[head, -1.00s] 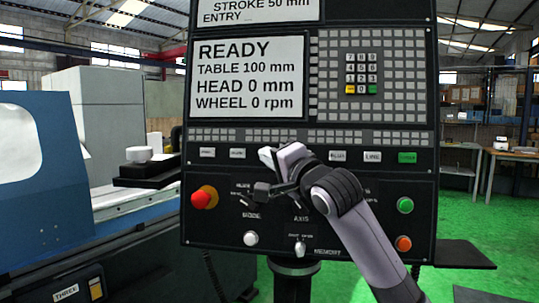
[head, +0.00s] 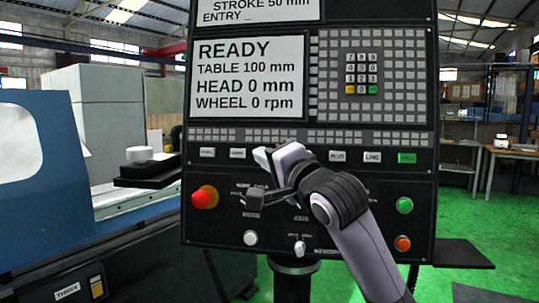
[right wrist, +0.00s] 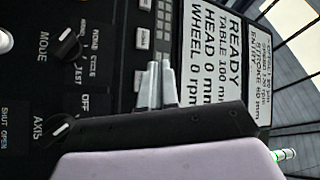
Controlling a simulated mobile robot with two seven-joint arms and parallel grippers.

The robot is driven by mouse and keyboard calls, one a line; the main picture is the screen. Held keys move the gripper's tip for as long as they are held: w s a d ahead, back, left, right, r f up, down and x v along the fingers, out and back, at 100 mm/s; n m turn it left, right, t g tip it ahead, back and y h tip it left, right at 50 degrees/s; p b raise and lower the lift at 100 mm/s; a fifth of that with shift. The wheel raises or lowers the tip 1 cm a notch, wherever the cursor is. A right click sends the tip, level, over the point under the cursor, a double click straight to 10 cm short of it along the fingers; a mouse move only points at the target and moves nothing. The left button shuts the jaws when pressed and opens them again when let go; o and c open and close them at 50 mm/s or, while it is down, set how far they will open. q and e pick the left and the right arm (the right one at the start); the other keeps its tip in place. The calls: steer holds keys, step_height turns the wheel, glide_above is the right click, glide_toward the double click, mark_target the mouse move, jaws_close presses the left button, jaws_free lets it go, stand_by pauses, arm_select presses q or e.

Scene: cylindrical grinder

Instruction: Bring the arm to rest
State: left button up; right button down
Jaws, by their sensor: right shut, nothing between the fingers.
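My right gripper (head: 264,158) is in front of the control panel (head: 372,138), near the middle of the key row below the screen. Its pale fingers point left and are empty. In the right wrist view the two grey fingers (right wrist: 155,84) stand together, shut, with nothing between them. The panel face lies beyond them, and I cannot tell how large the gap is. My right forearm comes up from the lower right. The gripper hides part of the MODE and AXIS area in the head view. My left gripper is not in view.
The screen (head: 248,78) reads READY, table 100 mm, head 0 mm, wheel 0 rpm. A red stop button (head: 204,197), a green button (head: 404,205) and an orange button (head: 403,243) stick out. The blue grinder (head: 40,180) stands left. Green floor is open at right.

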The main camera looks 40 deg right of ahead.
stand_by(0.3)
steer(key=s+a+f+n+g+y, duration=0.1)
steer(key=a+f+n+g, duration=0.3)
steer(key=f, duration=1.2)
steer(key=s+a+f+n+g+y, duration=0.1)
steer(key=a+f+n, duration=0.3)
steer(key=f, duration=1.3)
steer(key=s+a+f+n+g, duration=0.2)
steer(key=s+f+n, duration=0.2)
steer(key=s+f, duration=0.7)
steer(key=s+a+f+n+g+y+p, duration=0.1)
steer(key=s+a+f+n+g, duration=0.1)
steer(key=s+f, duration=0.9)
steer(key=a+n, duration=0.1)
steer(key=n, duration=0.1)
steer(key=shift+a+f+n, duration=0.2)
steer(key=shift+f+n, duration=0.05)
steer(key=shift+n, duration=0.05)
steer(key=shift+d, duration=0.15)
